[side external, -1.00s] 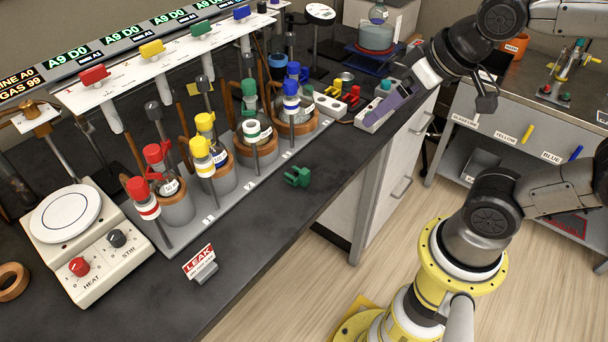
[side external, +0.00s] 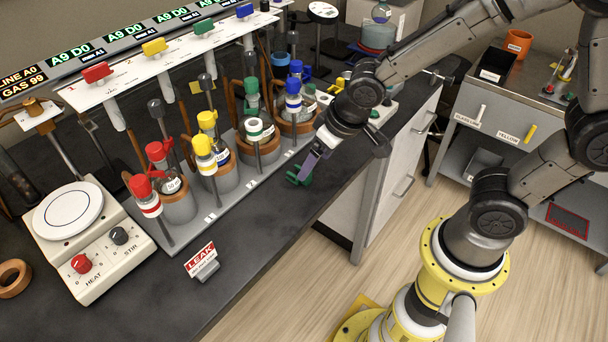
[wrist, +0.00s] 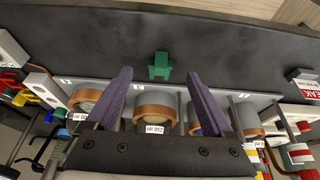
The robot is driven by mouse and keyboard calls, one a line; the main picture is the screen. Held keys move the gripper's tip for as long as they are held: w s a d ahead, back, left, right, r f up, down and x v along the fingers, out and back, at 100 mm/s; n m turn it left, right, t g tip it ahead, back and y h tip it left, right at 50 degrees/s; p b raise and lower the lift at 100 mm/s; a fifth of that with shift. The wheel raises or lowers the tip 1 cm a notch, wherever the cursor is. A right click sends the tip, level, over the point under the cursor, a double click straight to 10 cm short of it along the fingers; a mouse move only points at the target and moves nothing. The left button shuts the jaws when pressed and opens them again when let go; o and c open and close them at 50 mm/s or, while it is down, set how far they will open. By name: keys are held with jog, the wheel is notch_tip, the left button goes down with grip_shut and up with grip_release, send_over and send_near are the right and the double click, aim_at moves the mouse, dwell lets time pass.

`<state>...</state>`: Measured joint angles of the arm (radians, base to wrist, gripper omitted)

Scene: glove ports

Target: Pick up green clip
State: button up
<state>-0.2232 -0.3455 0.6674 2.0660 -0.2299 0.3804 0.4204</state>
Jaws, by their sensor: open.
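The green clip (side external: 299,178) lies on the dark bench top, in front of the rack of vials. In the side view my gripper (side external: 312,166) is just above and beside it and hides part of it. In the wrist view the green clip (wrist: 160,66) lies on the bench beyond the fingertips, roughly centred between them. My gripper (wrist: 158,74) has two purple fingers spread wide apart with nothing between them. The clip appears to be apart from both fingers.
A grey rack (side external: 222,212) with several vials in copper-coloured holders stands close behind the clip. A LEAK sign (side external: 202,262) and a hot plate (side external: 92,240) are to the left. The bench's front edge is near the clip. Bare bench lies between clip and sign.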

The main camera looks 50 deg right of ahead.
jog(key=shift+x, duration=2.75)
jog(key=shift+w, duration=0.1)
jog(key=shift+a, duration=0.1)
grip_shut()
